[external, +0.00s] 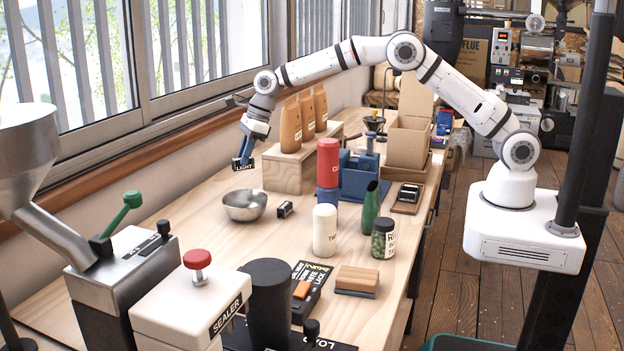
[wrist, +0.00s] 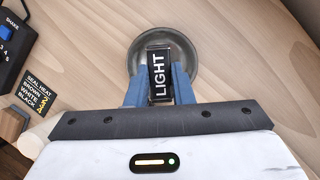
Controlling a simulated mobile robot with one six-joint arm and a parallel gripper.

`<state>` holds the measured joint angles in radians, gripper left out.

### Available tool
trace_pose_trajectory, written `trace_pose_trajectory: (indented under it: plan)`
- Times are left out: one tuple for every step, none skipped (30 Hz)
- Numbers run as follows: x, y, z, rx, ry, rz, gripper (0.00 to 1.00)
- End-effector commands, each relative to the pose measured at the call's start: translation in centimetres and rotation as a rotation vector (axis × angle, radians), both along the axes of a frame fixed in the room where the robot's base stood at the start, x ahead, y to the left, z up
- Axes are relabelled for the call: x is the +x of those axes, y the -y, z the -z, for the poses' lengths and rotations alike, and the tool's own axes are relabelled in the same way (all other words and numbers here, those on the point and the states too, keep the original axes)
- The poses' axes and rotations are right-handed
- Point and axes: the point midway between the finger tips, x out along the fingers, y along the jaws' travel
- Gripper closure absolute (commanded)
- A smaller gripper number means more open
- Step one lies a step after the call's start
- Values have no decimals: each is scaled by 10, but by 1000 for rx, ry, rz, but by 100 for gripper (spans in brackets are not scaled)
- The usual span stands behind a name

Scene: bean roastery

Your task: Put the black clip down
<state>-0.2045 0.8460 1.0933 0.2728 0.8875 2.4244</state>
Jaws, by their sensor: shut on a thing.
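The black clip, marked LIGHT in white letters, is in my gripper (external: 249,148). In the external view the clip (external: 243,165) hangs in the air above the table, near the window side. In the wrist view the blue fingers are closed on both sides of the clip (wrist: 160,74). The metal bowl (external: 245,206) stands on the table, lower in the picture than the clip. In the wrist view the bowl (wrist: 190,52) shows behind the clip, partly hidden by it and the fingers.
A small black-and-white block (external: 285,210) lies right of the bowl. A wooden riser (external: 284,172) with brown bags (external: 291,126) stands right of my gripper. A red-and-blue cylinder (external: 328,162) and a cream cylinder (external: 325,230) stand farther right. Bare wood lies left of the bowl.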

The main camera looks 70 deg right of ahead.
Motion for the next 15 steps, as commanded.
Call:
trace_pose_trajectory:
  plan:
    - [1, -1, 2, 0, -1, -4, 100]
    - [1, -2, 3, 0, 0, -4, 100]
    - [1, -2, 4, 0, 0, -5, 100]
    - [1, -2, 6, 0, 0, -5, 100]
    - [1, -2, 7, 0, 0, -5, 100]
    - [1, -2, 10, 0, 0, -5, 100]
    - [1, -2, 12, 0, 0, -5, 100]
    - [1, -2, 14, 0, 0, -5, 100]
    - [1, -2, 18, 0, 0, -4, 100]
    - [1, -1, 21, 0, 0, -4, 100]
    - [1, -1, 24, 0, 0, -4, 100]
    - [1, -1, 28, 0, 0, -4, 100]
    - [1, -1, 32, 0, 0, -4, 100]
    - [1, -1, 35, 0, 0, -4, 100]
    - [1, -1, 40, 0, 0, -4, 100]
